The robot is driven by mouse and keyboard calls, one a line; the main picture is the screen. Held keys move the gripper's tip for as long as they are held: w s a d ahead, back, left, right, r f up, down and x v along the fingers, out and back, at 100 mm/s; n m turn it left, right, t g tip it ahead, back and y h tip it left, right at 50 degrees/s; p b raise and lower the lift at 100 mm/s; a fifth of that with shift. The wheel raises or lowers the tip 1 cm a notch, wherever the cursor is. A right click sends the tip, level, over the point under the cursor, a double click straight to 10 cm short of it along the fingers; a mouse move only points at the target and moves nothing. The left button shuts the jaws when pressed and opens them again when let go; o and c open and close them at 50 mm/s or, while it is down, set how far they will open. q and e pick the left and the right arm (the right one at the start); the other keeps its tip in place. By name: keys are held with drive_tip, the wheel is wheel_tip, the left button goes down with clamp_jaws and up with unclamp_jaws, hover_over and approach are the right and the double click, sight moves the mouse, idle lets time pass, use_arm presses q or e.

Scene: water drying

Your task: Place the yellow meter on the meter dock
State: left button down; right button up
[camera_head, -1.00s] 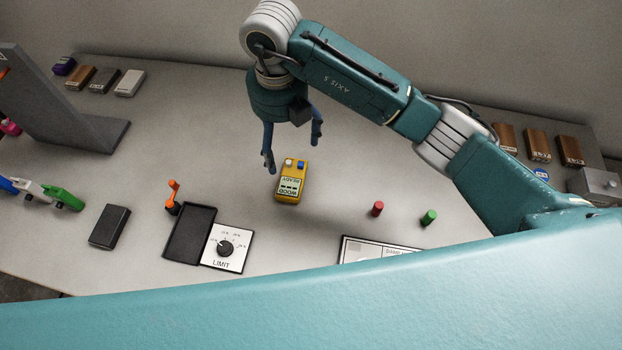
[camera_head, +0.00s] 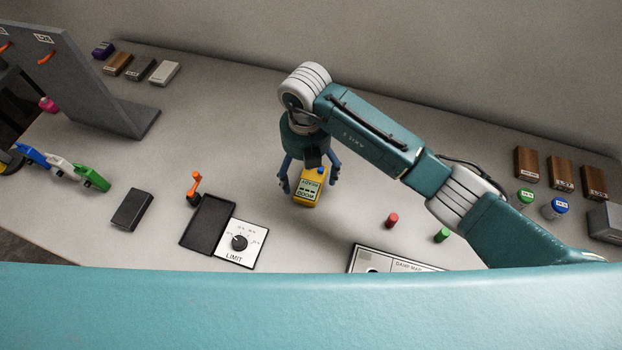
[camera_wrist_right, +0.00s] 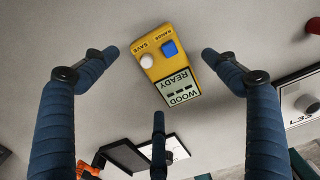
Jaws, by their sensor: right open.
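The yellow meter (camera_head: 307,198) stands on the grey table with a screen reading WOOD READY and white and blue buttons. It also shows in the right wrist view (camera_wrist_right: 160,62). My right gripper (camera_head: 309,183) is open, pointing down over the meter, with fingers to its left and right in the head view. In the wrist view its fingers (camera_wrist_right: 160,75) are apart around the meter; I see no contact. A dark shallow tray (camera_head: 207,223), which looks like the meter dock, lies left of the meter, beside the LIMIT dial plate (camera_head: 240,243). My left gripper is not in view.
An orange lever (camera_head: 194,188) stands at the tray's back-left corner. A black block (camera_head: 132,209) lies farther left. A red peg (camera_head: 392,220) and a green peg (camera_head: 441,235) stand right of the meter, near the DAMP MAP board (camera_head: 385,261). Table between meter and tray is clear.

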drive_tip(key=shift+f, duration=0.8)
drive_tip(key=shift+r, duration=0.1)
drive_tip(key=c, duration=1.6)
